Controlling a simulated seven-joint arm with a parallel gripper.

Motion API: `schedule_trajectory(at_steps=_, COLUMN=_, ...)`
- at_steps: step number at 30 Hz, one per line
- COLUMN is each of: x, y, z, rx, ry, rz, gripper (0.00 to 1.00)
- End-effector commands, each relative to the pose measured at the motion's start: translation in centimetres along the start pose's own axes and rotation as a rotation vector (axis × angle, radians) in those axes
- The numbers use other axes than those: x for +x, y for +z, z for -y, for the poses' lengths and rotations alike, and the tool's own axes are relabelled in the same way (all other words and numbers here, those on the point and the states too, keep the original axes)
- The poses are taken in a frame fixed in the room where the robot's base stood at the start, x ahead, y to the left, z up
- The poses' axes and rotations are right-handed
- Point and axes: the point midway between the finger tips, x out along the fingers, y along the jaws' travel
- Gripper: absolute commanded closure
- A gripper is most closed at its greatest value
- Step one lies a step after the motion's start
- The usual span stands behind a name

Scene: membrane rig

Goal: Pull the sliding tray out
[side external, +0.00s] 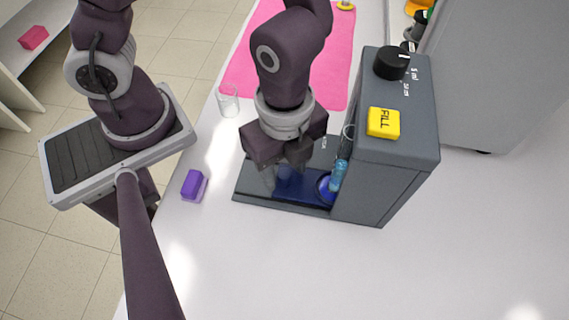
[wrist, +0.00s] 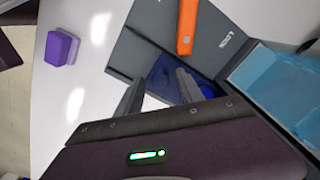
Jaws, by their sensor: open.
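The rig is a grey box (side external: 395,175) with a low dark base plate (side external: 250,187) on its left side. A dark blue translucent flat piece, which looks like the sliding tray (side external: 297,187), lies on this plate; in the wrist view the blue (wrist: 160,82) shows between my fingers. My gripper (side external: 287,175) points down just above it, fingers apart (wrist: 160,92). I cannot tell whether the fingers touch the tray. An orange lever (wrist: 187,27) lies beside the word LOCK in the wrist view; my gripper hides it in the side view.
A yellow FILL button (side external: 384,122) and black knob (side external: 391,63) top the box. A light blue cylinder (side external: 338,175) stands at its left face. A purple block (side external: 193,185) and clear glass (side external: 228,101) are left of the rig. The front table is clear.

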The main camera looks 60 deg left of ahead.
Motion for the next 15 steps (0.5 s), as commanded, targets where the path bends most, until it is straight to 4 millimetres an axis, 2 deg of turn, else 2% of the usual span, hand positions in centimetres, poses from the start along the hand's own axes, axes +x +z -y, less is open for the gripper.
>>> schedule_trajectory(at_steps=4, x=-0.02, y=0.01, z=0.01, rx=-0.001, ry=0.0, rz=0.0, gripper=0.55)
schedule_trajectory(at_steps=11, x=-0.05, y=0.02, z=0.02, rx=-0.001, ry=0.0, rz=0.0, gripper=1.0)
schedule_trajectory(at_steps=15, x=-0.06, y=0.02, z=0.02, rx=-0.001, ry=-0.001, rz=0.001, gripper=1.0)
